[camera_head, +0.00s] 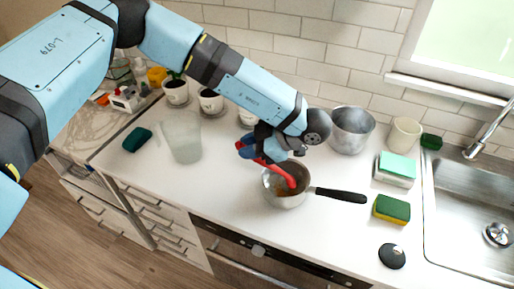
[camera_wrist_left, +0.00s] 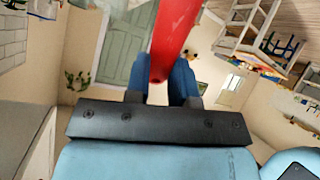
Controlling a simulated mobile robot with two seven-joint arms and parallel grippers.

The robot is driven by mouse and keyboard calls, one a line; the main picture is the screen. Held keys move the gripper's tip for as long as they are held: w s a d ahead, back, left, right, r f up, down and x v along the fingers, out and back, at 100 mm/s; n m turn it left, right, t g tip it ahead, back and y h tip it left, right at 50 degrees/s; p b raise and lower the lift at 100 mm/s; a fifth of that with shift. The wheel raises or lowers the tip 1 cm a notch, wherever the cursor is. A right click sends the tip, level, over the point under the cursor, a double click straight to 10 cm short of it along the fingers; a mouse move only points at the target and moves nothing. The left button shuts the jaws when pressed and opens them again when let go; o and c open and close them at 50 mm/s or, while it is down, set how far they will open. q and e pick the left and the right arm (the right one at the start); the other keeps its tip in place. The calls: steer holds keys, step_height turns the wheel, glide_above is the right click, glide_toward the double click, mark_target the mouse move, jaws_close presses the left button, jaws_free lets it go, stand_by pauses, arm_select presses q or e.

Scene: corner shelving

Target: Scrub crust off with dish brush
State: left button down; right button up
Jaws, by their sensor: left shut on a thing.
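My left gripper (camera_head: 246,150) is shut on a red dish brush (camera_head: 272,168) above the counter. The brush's red handle also shows between the blue fingers in the left wrist view (camera_wrist_left: 174,40). The brush slants down to the right, with its head end inside a small metal saucepan (camera_head: 284,201) with a black handle. Brown crust (camera_head: 283,188) shows on the inside of the pan. Whether the bristles touch the crust cannot be told. My right gripper is not in view.
A metal pot (camera_head: 350,130) and a cream cup (camera_head: 404,134) stand behind the pan. Sponges (camera_head: 391,209) and a black round item (camera_head: 392,256) lie to the right, before the sink (camera_head: 470,225). The counter front left of the pan is free.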

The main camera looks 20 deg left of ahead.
arm_select(q)
steer(key=shift+a+f, duration=0.1)
steer(key=shift+a, duration=2.3)
step_height(320, 180, up, 7)
steer(key=p, duration=0.4)
steer(key=shift+p, duration=0.4)
